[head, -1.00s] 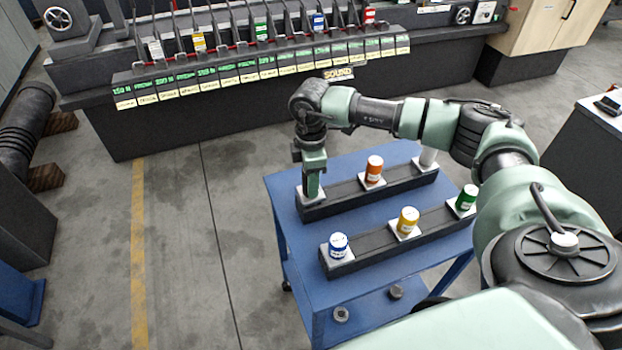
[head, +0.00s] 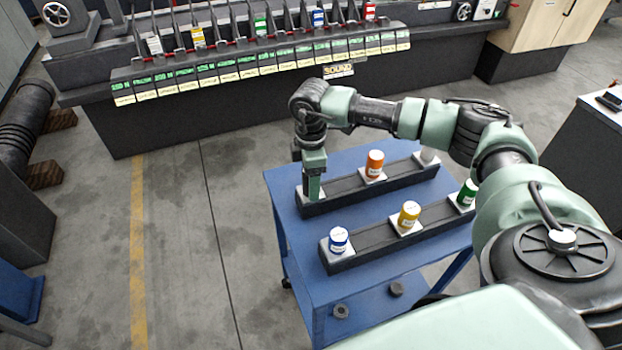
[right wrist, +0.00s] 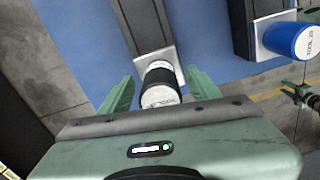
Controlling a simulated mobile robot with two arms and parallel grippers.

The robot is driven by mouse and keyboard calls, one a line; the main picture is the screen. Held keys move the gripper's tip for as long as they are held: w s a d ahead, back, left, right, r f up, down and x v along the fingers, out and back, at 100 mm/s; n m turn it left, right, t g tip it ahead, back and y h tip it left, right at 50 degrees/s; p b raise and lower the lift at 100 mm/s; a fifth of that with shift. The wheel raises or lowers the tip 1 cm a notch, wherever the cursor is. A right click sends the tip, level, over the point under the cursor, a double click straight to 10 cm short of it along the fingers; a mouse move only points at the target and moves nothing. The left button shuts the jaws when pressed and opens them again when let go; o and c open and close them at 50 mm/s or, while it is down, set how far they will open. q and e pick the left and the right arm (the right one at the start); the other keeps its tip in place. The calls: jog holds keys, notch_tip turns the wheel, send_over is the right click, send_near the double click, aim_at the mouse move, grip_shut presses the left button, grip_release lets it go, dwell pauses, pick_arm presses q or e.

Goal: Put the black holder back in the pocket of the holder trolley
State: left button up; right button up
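The black holder (right wrist: 160,80), a dark cylinder with white ends, stands at the end of one black rail of the blue holder trolley (head: 290,228), at a white pocket plate (right wrist: 163,54) in the right wrist view. My right gripper (right wrist: 161,76) has its green fingers on both sides of the holder, with gaps between fingers and holder, so it looks open. In the head view my right gripper (head: 314,188) points down at the left end of the far rail and hides the holder.
A lever bench (head: 240,115) stands behind.

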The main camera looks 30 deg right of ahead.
jog(key=shift+s+f, duration=0.1)
jog(key=shift+r, duration=0.5)
notch_tip(320, 180, up, 6)
jog(key=shift+f+b, duration=0.2)
jog(key=shift+b, duration=0.7)
jog(key=shift+r, duration=0.7)
